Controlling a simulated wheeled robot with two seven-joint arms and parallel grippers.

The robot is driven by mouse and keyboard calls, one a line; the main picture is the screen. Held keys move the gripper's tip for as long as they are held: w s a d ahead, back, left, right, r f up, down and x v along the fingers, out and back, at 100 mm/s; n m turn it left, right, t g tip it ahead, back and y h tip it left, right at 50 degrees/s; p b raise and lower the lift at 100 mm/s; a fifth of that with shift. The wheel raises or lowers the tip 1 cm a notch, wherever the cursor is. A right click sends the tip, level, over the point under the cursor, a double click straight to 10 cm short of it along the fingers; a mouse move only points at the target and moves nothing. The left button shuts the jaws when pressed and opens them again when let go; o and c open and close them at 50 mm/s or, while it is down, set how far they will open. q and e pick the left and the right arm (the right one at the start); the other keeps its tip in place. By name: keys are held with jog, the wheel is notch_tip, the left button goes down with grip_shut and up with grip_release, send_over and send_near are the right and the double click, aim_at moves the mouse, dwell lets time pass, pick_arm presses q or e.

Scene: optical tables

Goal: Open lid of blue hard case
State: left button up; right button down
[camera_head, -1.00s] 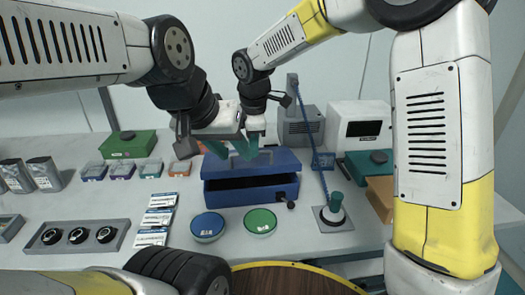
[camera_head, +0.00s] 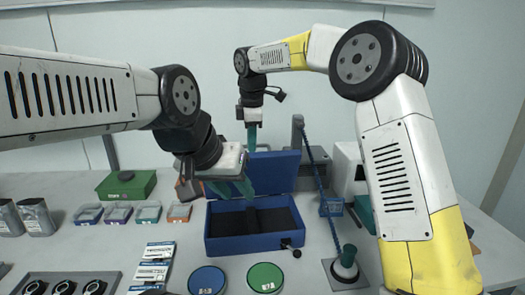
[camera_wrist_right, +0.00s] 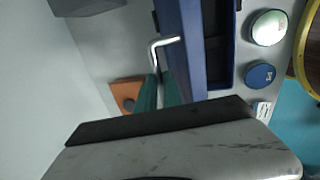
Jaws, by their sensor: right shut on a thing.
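The blue hard case (camera_head: 252,243) stands on the table in the middle of the head view. Its lid (camera_head: 280,172) is raised steeply at the back, and the dark inside shows. My right gripper (camera_head: 251,150) is at the lid's top edge, its teal fingers shut on the lid's handle. In the right wrist view the silver handle (camera_wrist_right: 165,42) lies at the fingertips (camera_wrist_right: 160,82), beside the blue lid (camera_wrist_right: 192,50). My left gripper (camera_head: 235,188) is above the case's left part, in front of the lid, with its teal fingers spread and empty.
A blue round tin (camera_head: 207,281) and a green round tin (camera_head: 265,278) stand before the case. Small trays (camera_head: 148,213) and a green box (camera_head: 126,184) are to the left. A soldering stand (camera_head: 345,268) is to the right.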

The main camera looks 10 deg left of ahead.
jog(key=w+a+f, duration=0.2)
jog(key=w+f, duration=0.1)
jog(key=w, duration=0.5)
jog(key=shift+w+a, duration=0.35)
jog(key=shift+a, duration=0.05)
jog(key=shift+f, duration=0.1)
jog(key=c, duration=1.5)
grip_release()
jog(key=shift+w, duration=0.1)
jog(key=shift+r, duration=0.3)
jog(key=shift+v, duration=3.8)
